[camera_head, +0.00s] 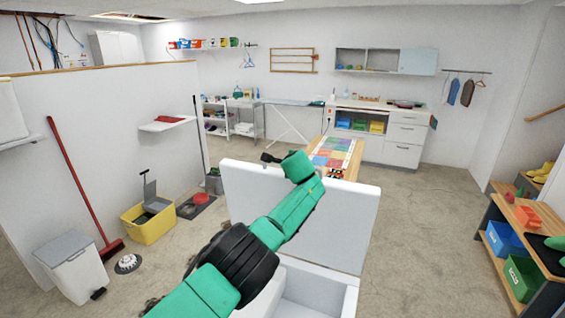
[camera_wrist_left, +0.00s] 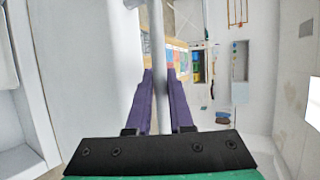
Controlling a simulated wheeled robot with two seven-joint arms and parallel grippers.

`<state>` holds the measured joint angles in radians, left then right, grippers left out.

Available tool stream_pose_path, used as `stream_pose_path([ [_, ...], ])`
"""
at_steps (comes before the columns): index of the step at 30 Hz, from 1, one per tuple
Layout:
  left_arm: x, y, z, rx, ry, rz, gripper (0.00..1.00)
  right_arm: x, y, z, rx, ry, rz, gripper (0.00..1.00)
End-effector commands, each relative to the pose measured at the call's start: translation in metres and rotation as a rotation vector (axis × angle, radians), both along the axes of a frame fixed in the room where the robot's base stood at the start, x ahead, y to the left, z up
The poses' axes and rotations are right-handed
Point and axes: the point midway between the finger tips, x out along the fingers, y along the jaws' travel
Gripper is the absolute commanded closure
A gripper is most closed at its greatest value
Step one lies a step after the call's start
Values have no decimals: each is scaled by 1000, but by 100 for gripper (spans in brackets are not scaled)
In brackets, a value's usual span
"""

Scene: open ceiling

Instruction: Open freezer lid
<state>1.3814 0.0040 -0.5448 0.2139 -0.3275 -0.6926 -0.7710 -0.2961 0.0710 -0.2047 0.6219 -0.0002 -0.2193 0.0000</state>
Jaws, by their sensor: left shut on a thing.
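The white freezer lid (camera_head: 345,225) stands raised, roughly upright, above the white freezer body (camera_head: 345,297). Part of the open interior shows below it. My left arm reaches across the lid, hiding its middle. My left gripper (camera_head: 268,158) is at the lid's top edge, small and partly hidden by my wrist. My right gripper is not in either view.
A wooden table (camera_head: 345,150) with a coloured mat stands behind the lid. A yellow bucket (camera_head: 148,222), a white bin (camera_head: 75,262) and a red broom (camera_head: 80,185) are at the left. A wooden shelf unit (camera_head: 535,262) is at the right. Bare floor lies between it and the freezer.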

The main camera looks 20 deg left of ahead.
Motion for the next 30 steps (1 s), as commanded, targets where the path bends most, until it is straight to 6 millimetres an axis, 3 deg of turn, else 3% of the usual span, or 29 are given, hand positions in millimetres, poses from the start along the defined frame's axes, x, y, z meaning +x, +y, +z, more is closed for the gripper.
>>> stream_pose_path([
  [15,0,-5,6,4,3,-4,100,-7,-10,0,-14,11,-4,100],
  [16,0,-5,7,4,2,-4,69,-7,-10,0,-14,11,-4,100],
  [18,0,-5,6,4,4,-3,50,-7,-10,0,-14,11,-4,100],
  [30,-1,-4,2,2,13,-1,50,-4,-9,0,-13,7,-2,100],
])
